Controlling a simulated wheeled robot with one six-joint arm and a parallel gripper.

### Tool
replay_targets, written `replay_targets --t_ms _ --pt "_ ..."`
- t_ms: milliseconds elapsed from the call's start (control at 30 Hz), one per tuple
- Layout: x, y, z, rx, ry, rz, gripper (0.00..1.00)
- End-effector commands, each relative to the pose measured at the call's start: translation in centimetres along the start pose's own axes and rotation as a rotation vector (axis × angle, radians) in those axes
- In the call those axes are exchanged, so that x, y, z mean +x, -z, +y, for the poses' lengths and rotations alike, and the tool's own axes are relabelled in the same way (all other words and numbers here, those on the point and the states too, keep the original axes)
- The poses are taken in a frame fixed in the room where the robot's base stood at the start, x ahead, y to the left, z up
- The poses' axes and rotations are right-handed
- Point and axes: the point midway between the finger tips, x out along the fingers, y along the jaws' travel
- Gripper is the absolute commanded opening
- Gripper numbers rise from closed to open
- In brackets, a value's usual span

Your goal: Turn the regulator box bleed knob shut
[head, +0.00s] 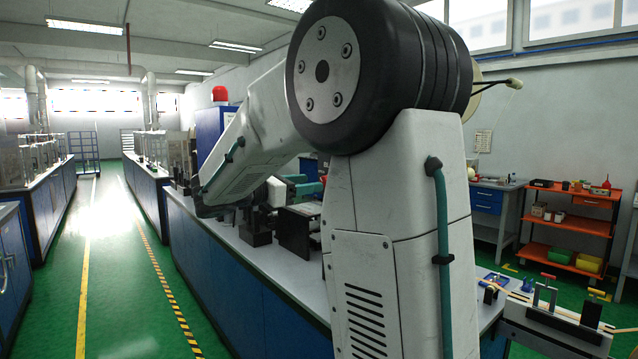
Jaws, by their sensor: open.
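I cannot make out the regulator box or its bleed knob in the head view. My own arm fills the middle of the picture and hides much of the bench behind it. I cannot pick out my gripper or its fingertips. Small dark, white and teal equipment (296,188) shows on the bench just behind my forearm, too partly covered to name surely.
A long blue bench (245,262) with a pale top runs along the arm. A blue cabinet (209,125) carries a red beacon (220,94). An orange shelf cart (570,224) stands at right. The green aisle (115,265) at left is clear.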

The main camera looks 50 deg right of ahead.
Motion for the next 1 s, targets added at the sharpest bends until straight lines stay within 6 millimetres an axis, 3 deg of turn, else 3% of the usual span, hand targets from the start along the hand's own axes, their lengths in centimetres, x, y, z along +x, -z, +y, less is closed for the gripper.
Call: replay_targets --t_ms 100,300,600,633,800,1000 --pt "2.0 0.0 -0.1 0.0 0.004 0.0 0.5" --pt "4.0 0.0 -0.1 0.001 0.003 0.001 0.5" --pt "4.3 0.0 -0.1 0.001 0.0 0.002 0.5" --pt "4.3 0.0 -0.1 0.001 0.0 0.002 0.47" --pt "4.3 0.0 -0.1 0.001 0.0 0.002 0.05" --pt "4.3 0.0 -0.1 0.007 0.0 0.003 0.05"
